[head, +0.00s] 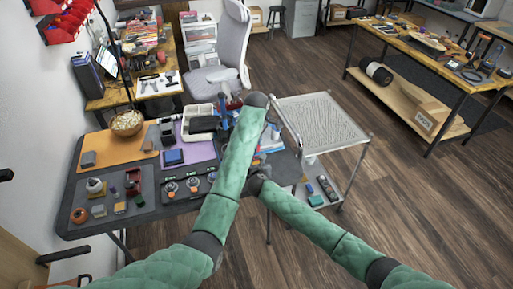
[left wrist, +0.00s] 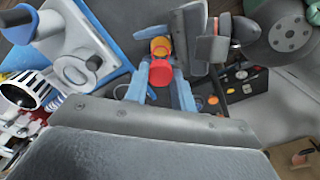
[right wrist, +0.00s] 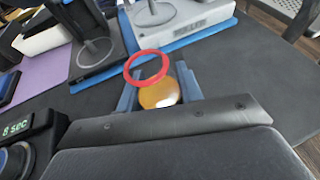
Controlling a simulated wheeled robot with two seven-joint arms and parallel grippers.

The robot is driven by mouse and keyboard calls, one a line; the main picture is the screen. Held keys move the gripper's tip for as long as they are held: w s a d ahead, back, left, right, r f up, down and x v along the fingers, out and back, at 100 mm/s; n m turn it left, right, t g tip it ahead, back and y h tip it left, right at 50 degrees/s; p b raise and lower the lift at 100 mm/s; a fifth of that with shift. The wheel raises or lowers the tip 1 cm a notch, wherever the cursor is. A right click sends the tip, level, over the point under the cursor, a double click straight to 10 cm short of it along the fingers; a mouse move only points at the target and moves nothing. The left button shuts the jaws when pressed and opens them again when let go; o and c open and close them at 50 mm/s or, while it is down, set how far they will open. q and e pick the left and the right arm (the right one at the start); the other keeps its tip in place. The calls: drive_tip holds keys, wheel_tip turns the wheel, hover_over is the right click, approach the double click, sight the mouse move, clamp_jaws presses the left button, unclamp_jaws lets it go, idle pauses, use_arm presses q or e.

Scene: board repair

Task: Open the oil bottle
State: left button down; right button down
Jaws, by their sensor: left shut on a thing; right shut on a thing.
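The oil bottle is an amber, rounded body (right wrist: 158,94) between the blue fingers of my right gripper (right wrist: 160,90), which is shut on it. In the left wrist view the bottle shows as an orange patch (left wrist: 160,46) just beyond a red round cap (left wrist: 161,73). My left gripper (left wrist: 161,88) is shut on this cap. In the right wrist view a red ring (right wrist: 147,68) shows by the bottle's top. I cannot tell whether cap and bottle still touch. In the head view my arms hide the bottle and cap.
The grey worktable (head: 140,222) holds a wooden bowl (head: 127,122), a purple mat (head: 196,153) and several small parts. A blue mat (right wrist: 205,34) with a white device (right wrist: 185,22) lies close to the bottle. A metal cart (head: 318,118) stands right of the table.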

use_arm(q)
wheel_tip(320, 180, up, 2)
drive_tip(key=shift+r, duration=0.1)
use_arm(e)
drive_tip(key=c, duration=0.8)
unclamp_jaws()
drive_tip(key=shift+c, duration=0.2)
drive_tip(key=shift+s, duration=0.15)
use_arm(q)
wheel_tip(320, 180, down, 3)
drive_tip(key=shift+r+b, duration=0.2)
drive_tip(key=shift+b, duration=1.05)
use_arm(e)
drive_tip(key=v, duration=1)
drive_tip(key=shift+s, duration=0.1)
use_arm(q)
drive_tip(key=shift+f, duration=0.1)
use_arm(e)
drive_tip(key=shift+v, duration=0.8)
